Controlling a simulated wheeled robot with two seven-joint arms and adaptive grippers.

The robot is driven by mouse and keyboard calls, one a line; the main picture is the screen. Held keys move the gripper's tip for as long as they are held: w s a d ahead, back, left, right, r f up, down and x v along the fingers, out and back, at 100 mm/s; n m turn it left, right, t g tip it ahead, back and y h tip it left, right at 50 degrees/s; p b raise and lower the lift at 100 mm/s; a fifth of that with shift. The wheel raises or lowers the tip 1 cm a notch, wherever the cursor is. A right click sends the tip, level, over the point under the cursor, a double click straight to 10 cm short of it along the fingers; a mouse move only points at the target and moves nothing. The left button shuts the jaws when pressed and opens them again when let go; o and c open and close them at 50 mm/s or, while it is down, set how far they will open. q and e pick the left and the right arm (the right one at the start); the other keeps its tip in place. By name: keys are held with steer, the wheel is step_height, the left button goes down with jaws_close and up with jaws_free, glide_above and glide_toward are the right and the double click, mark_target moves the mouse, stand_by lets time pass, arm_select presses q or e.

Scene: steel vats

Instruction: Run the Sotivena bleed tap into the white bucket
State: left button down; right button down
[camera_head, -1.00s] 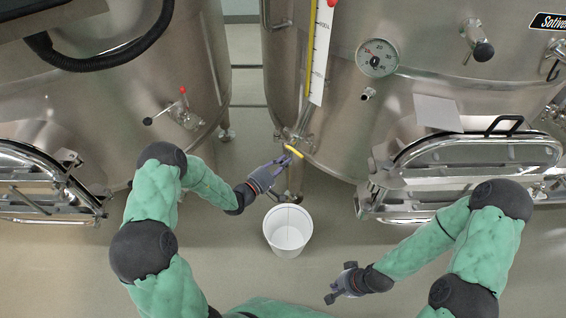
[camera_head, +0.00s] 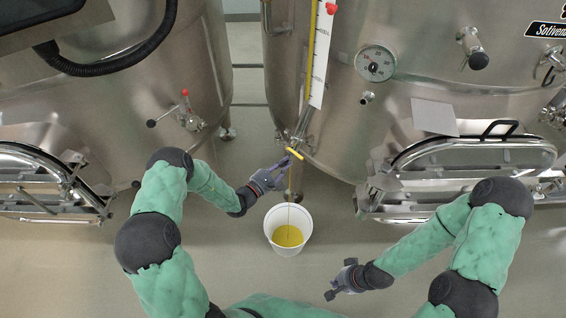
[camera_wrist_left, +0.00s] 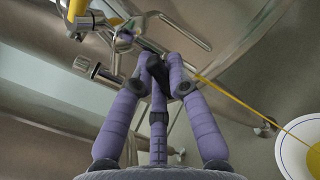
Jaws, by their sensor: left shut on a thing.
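The white bucket (camera_head: 273,226) stands upright on the floor below the vat's bleed tap. Yellow liquid (camera_head: 288,236) covers its bottom. A thin yellow stream falls into it from the tap; the stream also crosses the left wrist view (camera_wrist_left: 238,99), with the bucket's rim (camera_wrist_left: 290,140) at the right edge.
The vat labelled Sotivena (camera_head: 546,29) carries a sight tube with a scale (camera_head: 321,60), a dial gauge (camera_head: 375,64) and a hatch (camera_head: 470,155). Another steel vat (camera_head: 100,90) stands at left. The floor around the bucket is clear.

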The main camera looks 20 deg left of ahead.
arm_select(q)
steer(key=shift+f+n+p, duration=0.15)
steer(key=shift+n+p, duration=0.3)
steer(key=shift+n, duration=1.45)
steer(key=c, duration=1.2)
jaws_free()
steer(key=v, duration=1.2)
